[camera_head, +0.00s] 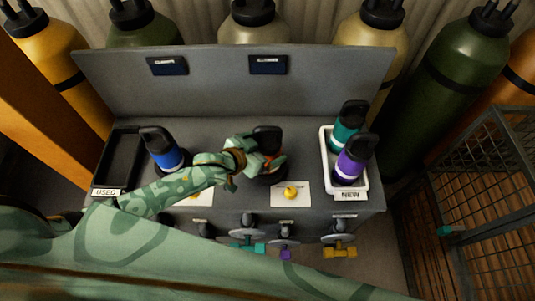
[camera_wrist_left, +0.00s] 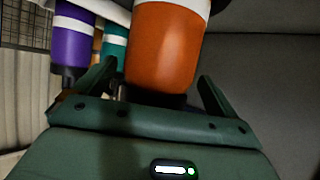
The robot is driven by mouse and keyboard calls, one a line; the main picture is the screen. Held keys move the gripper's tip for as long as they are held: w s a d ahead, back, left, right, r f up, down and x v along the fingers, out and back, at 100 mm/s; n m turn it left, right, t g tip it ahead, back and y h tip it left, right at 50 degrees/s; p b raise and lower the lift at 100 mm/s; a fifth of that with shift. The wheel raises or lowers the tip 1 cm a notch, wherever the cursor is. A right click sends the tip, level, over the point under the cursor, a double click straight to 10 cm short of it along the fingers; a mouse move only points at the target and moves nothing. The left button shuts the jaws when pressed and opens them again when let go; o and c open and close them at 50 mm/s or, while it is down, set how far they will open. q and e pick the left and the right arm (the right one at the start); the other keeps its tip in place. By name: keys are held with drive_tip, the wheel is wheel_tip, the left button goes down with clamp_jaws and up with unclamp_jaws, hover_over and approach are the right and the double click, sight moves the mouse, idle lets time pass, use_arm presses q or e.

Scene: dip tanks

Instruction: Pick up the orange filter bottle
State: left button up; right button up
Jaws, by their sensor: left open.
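The orange filter bottle (camera_wrist_left: 168,45) shows large in the left wrist view, with a white band and a dark end. In the head view its black top (camera_head: 267,138) sticks up behind my left gripper (camera_head: 266,160), which covers much of its orange body. My left gripper is open, and its two fingers (camera_wrist_left: 156,88) stand on either side of the bottle in the wrist view. I see a gap beside the right finger; contact on the left side is unclear. My right gripper is in neither view.
A blue bottle (camera_head: 164,150) stands to the left, near a black tray marked USED (camera_head: 108,191). A white tray marked NEW (camera_head: 362,186) holds a teal bottle (camera_head: 345,133) and a purple bottle (camera_head: 351,163). A yellow knob (camera_head: 291,192) sits on a white card in front.

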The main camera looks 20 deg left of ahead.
use_arm(q)
drive_tip(key=shift+s+d+r, duration=0.1)
drive_tip(key=shift+s+d, duration=0.05)
drive_tip(key=c, duration=1.9)
drive_tip(key=shift+c, duration=0.2)
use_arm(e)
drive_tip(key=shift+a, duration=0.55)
